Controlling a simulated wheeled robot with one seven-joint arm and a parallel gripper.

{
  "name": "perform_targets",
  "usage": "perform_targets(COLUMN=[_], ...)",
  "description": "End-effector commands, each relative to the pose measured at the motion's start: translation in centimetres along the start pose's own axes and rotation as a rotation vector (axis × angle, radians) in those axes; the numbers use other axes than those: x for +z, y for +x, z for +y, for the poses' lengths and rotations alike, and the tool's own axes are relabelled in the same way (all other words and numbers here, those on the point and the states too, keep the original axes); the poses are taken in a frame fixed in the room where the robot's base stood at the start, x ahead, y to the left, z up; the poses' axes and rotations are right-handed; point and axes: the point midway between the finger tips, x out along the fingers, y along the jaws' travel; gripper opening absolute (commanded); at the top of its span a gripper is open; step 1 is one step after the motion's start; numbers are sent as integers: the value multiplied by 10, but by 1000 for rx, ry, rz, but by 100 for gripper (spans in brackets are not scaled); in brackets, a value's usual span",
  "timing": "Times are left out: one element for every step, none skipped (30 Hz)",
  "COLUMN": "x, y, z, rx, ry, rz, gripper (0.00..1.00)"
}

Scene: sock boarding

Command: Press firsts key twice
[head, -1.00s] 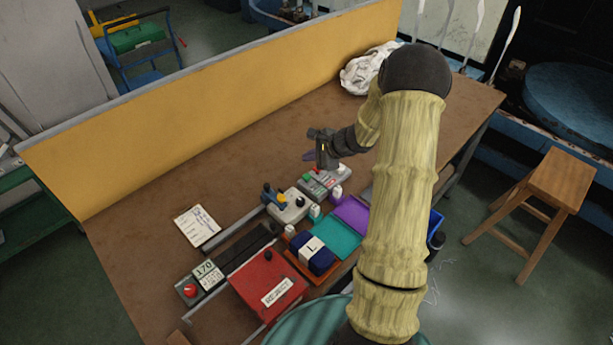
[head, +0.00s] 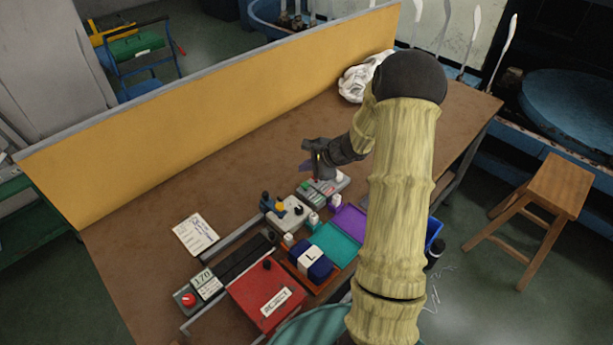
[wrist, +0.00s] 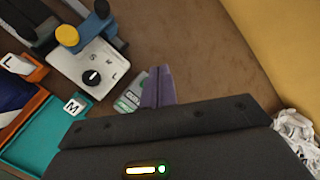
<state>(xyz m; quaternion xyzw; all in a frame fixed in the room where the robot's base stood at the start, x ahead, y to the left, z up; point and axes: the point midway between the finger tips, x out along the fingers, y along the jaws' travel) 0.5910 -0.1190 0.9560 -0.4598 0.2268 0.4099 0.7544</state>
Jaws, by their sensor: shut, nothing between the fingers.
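A small grey key box (head: 327,188) with a green key or label stands on the bench; it also shows in part in the wrist view (wrist: 130,99), beside my fingers. I cannot read which key is the firsts key. My gripper (head: 317,172) hangs just above and behind this box in the head view. In the wrist view its purple fingers (wrist: 158,86) are together with nothing between them, and they hide part of the box. I cannot tell whether the fingertips touch a key.
A grey dial box (head: 288,214) with a yellow knob stands left of the key box. Purple (head: 347,222) and teal (head: 335,245) trays, a red reject box (head: 262,295) and a card (head: 195,234) lie nearer. A yellow partition (head: 220,110) runs along the back.

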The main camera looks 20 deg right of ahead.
Motion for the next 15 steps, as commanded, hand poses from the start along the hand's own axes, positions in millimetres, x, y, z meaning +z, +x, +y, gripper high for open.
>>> perform_targets(x=[13, 21, 32, 41, 50, 62, 71, 78, 88, 96, 102, 109, 115, 120, 126], y=[-3, -5, -9, -12, -16, -22, -28, -33, -41, -46, -52, -61, -67, -74, -82], z=[5, 10, 17, 24, 31, 41, 49, 57, 68, 76, 83, 93, 100, 108, 117], rx=[30, 53, 88, 116, 147, 189, 221, 253, 293, 322, 351, 386, 412, 437, 468], ry=[-54, -92, -151, -201, -257, -335, -395, -456, -538, -599, -661, -742, -803, -865, -949], rz=[0, 1, 4, 7, 10, 13, 17, 21, 26, 29, 33, 39, 43, 45, 50], gripper=[0, 0, 0, 0, 0, 0, 0, 0, 0, 0, 0, 0, 0, 0, 0])
